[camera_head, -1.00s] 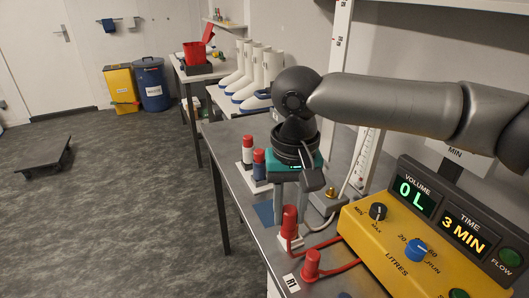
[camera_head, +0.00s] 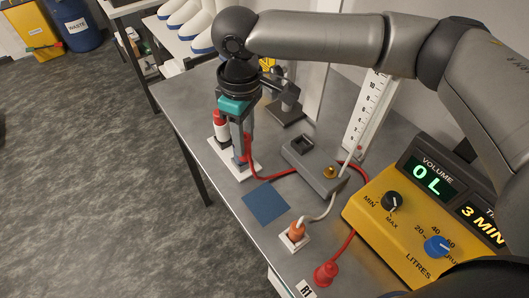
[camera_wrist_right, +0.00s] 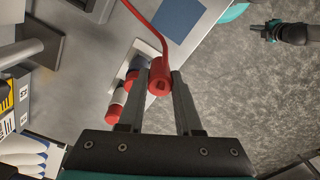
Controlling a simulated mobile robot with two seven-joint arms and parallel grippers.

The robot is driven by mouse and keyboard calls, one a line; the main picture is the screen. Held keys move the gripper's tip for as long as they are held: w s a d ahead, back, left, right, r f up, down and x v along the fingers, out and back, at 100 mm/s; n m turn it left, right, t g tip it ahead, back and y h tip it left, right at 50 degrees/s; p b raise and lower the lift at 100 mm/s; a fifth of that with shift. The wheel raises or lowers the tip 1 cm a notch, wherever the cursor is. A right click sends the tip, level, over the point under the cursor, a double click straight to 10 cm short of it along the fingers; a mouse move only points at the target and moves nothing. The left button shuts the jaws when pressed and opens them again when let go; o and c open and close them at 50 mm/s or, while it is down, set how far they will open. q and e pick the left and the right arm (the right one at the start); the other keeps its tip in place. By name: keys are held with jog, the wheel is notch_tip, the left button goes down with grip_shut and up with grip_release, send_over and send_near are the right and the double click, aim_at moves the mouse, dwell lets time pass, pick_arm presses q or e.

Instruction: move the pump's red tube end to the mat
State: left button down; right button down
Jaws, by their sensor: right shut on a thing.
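The red tube end (camera_wrist_right: 160,78) is clamped between the fingers of my right gripper (camera_wrist_right: 159,85), its red tube (camera_wrist_right: 150,25) trailing away. In the head view my right gripper (camera_head: 241,155) points down above the bench, left of and behind the blue mat (camera_head: 264,202); its fingers mostly hide the tube end there. The square mat lies flat and bare; it also shows in the wrist view (camera_wrist_right: 182,16). The yellow pump (camera_head: 385,220) stands at the right. A dark arm end (camera_wrist_right: 285,32), probably my left gripper, shows far off in the wrist view; its jaw state is unclear.
Red-capped bottles (camera_head: 220,128) stand in a white rack (camera_head: 250,170) close to my right gripper. A grey block (camera_head: 315,170) lies behind the mat. An orange fitting (camera_head: 296,232) with a white tube and another red plug (camera_head: 326,273) stand in front.

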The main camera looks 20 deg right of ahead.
jog(key=s+f+n+p, duration=0.1)
jog(key=s+f+n, duration=0.1)
jog(key=n, duration=0.5)
jog(key=s+d+f+n+p, duration=0.1)
jog(key=s+f+n+p, duration=0.1)
jog(key=f+n, duration=0.2)
jog(key=s+d+f+n+p, duration=0.1)
jog(key=f+n, duration=0.3)
jog(key=n, duration=0.6)
jog(key=shift+s+d, duration=0.25)
jog(key=shift+s, duration=0.5)
jog(key=shift+f, duration=0.25)
jog(key=c, duration=0.5)
grip_release()
jog(key=shift+r, duration=0.1)
notch_tip(320, 180, up, 15)
jog(key=shift+p, duration=1)
